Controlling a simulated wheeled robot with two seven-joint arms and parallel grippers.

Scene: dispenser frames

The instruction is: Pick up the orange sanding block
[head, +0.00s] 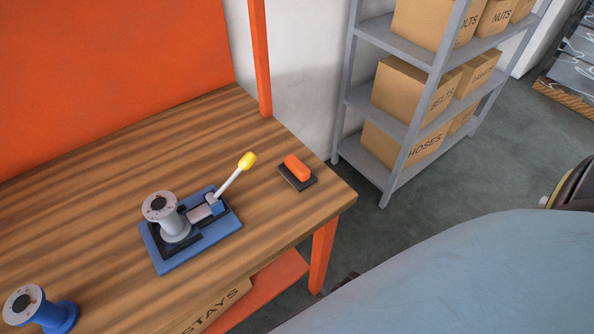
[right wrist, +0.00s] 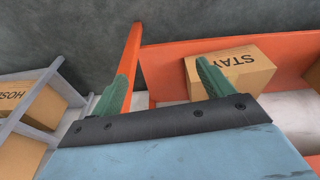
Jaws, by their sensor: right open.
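The orange sanding block (head: 297,167) lies near the right end of the wooden workbench (head: 100,150), with a dark base under its orange top. It does not show in the right wrist view. My right gripper (right wrist: 162,82) is open and empty, its two green fingers spread apart. It points toward the lower part of the bench, where an orange leg and a shelf show. The gripper is away from the block. My left gripper is in neither view.
A blue dispenser frame (head: 190,252) with a grey spool (head: 175,228) and yellow-tipped lever (head: 235,175) stands left of the block. A blue spool (head: 60,317) is at lower left. A grey shelf rack (head: 350,95) with cardboard boxes stands beyond the bench. A STAYS box (right wrist: 232,75) sits on the lower shelf.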

